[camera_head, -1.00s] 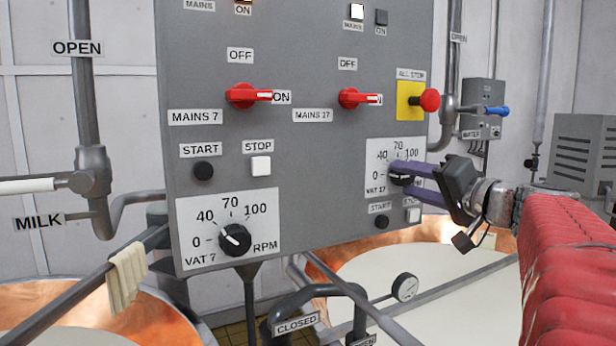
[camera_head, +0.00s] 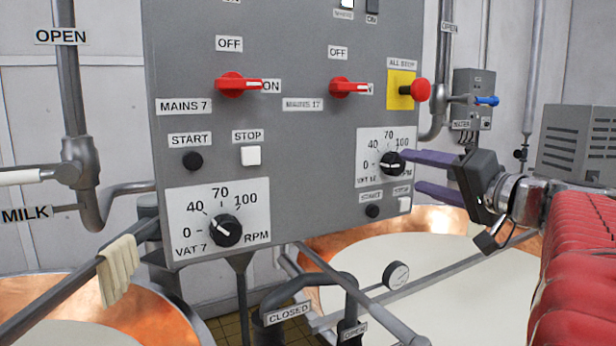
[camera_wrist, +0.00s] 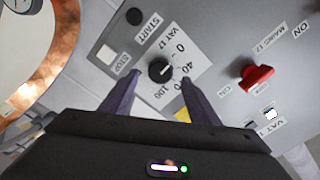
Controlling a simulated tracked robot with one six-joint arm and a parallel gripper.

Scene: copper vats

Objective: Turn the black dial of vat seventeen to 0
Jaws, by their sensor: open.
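The black dial of vat seventeen (camera_head: 392,163) sits on a white scale plate (camera_head: 363,143) marked 0, 40, 70 and 100, at the lower right of the grey panel. In the wrist view the dial (camera_wrist: 160,70) lies ahead between the fingertips. Its pale pointer mark seems to face the 0 to 40 side; the exact reading is too small to tell. My gripper (camera_head: 409,171) is open, its purple fingers just right of the dial in the head view and apart from it. The gripper also shows in the wrist view (camera_wrist: 160,77), holding nothing.
Black START (camera_head: 372,211) and pale STOP (camera_head: 404,203) buttons lie just below the dial. Above are the red MAINS 17 switch (camera_head: 348,88) and the red all-stop knob (camera_head: 420,89). The vat 7 dial (camera_head: 225,231) is at lower left. Copper vats stand below.

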